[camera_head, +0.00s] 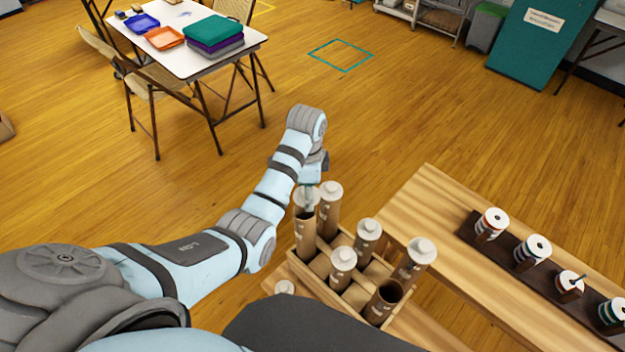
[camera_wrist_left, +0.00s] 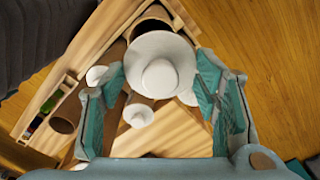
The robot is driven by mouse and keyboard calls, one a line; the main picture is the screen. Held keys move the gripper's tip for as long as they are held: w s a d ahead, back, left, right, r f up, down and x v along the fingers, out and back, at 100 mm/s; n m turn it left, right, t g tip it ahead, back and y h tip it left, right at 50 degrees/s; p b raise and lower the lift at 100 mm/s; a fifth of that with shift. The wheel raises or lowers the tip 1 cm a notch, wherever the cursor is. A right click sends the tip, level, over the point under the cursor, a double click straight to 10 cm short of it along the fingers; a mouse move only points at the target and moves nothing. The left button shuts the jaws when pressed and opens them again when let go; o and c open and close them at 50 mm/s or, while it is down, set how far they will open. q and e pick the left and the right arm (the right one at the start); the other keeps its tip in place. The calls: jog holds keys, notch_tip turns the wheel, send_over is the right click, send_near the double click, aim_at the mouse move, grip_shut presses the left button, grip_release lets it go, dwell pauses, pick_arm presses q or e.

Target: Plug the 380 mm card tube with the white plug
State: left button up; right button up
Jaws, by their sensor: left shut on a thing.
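My left gripper (camera_head: 309,190) points down over the far-left corner of the tube crate (camera_head: 343,292). It is shut on a white plug (camera_wrist_left: 160,70), which lies between its fingers in the left wrist view. In the head view the held plug (camera_head: 303,199) is just above an open card tube (camera_head: 305,240), apart from its dark mouth. That mouth (camera_wrist_left: 152,27) shows partly behind the plug in the left wrist view. A second open tube (camera_head: 383,302) stands at the crate's near right. The tubes' length marks are too small to read. My right gripper is not in view.
Several tubes with white caps (camera_head: 330,205) (camera_head: 368,238) stand close around in the crate. The wooden bench (camera_head: 450,230) carries a dark rack (camera_head: 470,230) of spools (camera_head: 491,223) at the right. A white table (camera_head: 190,62) with trays stands at the back left.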

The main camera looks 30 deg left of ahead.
aim_at(304, 200)
pick_arm(q)
jog(key=s+f, duration=0.1)
jog(key=f, duration=0.1)
jog(key=shift+s+a+f, duration=0.15)
jog(key=shift+s+f, duration=0.2)
jog(key=shift+s, duration=0.05)
jog(key=shift+w+f, duration=0.1)
jog(key=shift+f, duration=0.25)
jog(key=shift+w+f, duration=0.2)
jog(key=shift+f, duration=0.1)
jog(key=shift+w+f, duration=0.15)
jog(key=shift+w, duration=0.1)
jog(key=shift+s, duration=0.15)
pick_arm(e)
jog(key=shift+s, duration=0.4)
pick_arm(q)
jog(key=shift+s, duration=0.1)
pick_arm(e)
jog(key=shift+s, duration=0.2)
pick_arm(q)
jog(key=shift+w, duration=0.2)
jog(key=shift+s, duration=0.15)
jog(key=shift+f+b, duration=0.3)
jog(key=shift+f, duration=0.15)
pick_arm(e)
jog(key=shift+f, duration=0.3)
